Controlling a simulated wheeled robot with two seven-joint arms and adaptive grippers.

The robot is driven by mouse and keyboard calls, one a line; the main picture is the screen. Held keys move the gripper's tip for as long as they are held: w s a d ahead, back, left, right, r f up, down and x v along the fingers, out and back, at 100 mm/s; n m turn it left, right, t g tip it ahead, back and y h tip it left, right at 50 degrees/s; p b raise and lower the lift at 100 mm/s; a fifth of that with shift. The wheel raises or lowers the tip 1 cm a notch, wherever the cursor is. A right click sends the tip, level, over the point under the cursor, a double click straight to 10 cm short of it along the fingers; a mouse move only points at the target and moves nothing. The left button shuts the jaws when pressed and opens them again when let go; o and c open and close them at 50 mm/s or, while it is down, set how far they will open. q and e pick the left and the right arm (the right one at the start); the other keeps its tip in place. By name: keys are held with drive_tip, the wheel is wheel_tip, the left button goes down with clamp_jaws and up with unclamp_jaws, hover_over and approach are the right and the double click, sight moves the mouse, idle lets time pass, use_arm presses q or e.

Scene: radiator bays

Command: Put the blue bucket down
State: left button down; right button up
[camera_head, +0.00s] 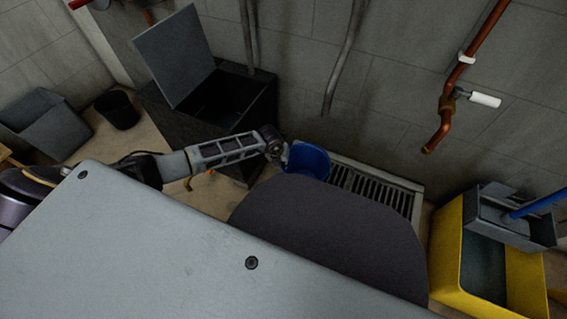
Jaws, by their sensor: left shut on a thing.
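The blue bucket (308,160) shows in the head view near the middle, just past the edge of my own body, which hides its lower part. My left gripper (281,152) reaches in from the left and is shut on the bucket at its left rim side. The bucket appears roughly upright in front of a white slatted grille at the wall. I cannot tell whether its base touches anything. My right gripper is not in view.
A dark bin with its lid open (235,100) stands behind my left arm. The slatted radiator grille (375,187) runs along the wall. A yellow mop bucket (447,262) stands at right. A grey crate (42,125) and a black pot (118,109) are at left.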

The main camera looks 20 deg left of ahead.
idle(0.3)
use_arm(q)
drive_tip(key=c, duration=2)
unclamp_jaws()
drive_tip(key=shift+f, duration=0.1)
drive_tip(key=o, duration=0.5)
drive_tip(key=shift+r, duration=0.25)
